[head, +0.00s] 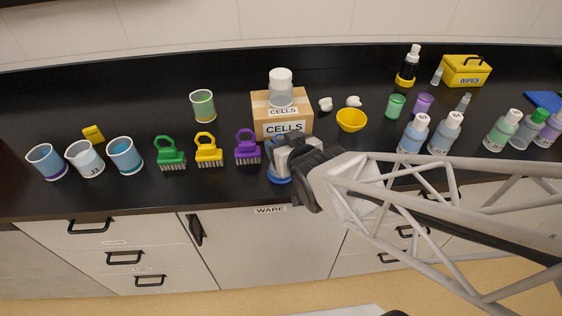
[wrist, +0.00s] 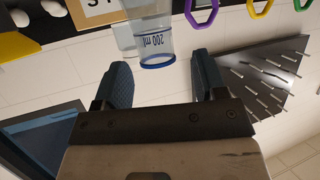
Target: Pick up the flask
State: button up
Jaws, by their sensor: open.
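A clear vessel marked "200 ml" with a blue rim, taken as the flask (wrist: 157,45), shows in the wrist view, with its writing upside down. It lies between the lines of my gripper's two fingers (wrist: 163,80), which stand apart with nothing clamped. I cannot tell whether a finger touches it. In the head view my gripper (head: 294,155) is over the front of the counter, and only a blue part of the flask (head: 279,178) shows below it. The gripper hides most of the flask there.
A cardboard box (head: 265,119) labelled CELLS stands just behind, with a white-capped jar (head: 281,88) on it. A purple brush (head: 247,149) is close on the left. A yellow bowl (head: 351,119) and bottles are on the right. The counter's front edge is near.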

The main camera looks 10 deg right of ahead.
jog(key=shift+x, duration=2.45)
jog(key=shift+d, duration=0.15)
grip_shut()
jog(key=shift+r, duration=0.15)
jog(key=shift+r, duration=0.5)
notch_tip(320, 180, up, 2)
send_near(279, 137)
jog(key=s, duration=0.6)
jog(key=shift+d+r, duration=0.4)
jog(key=shift+d, duration=0.05)
jog(key=shift+s, duration=0.2)
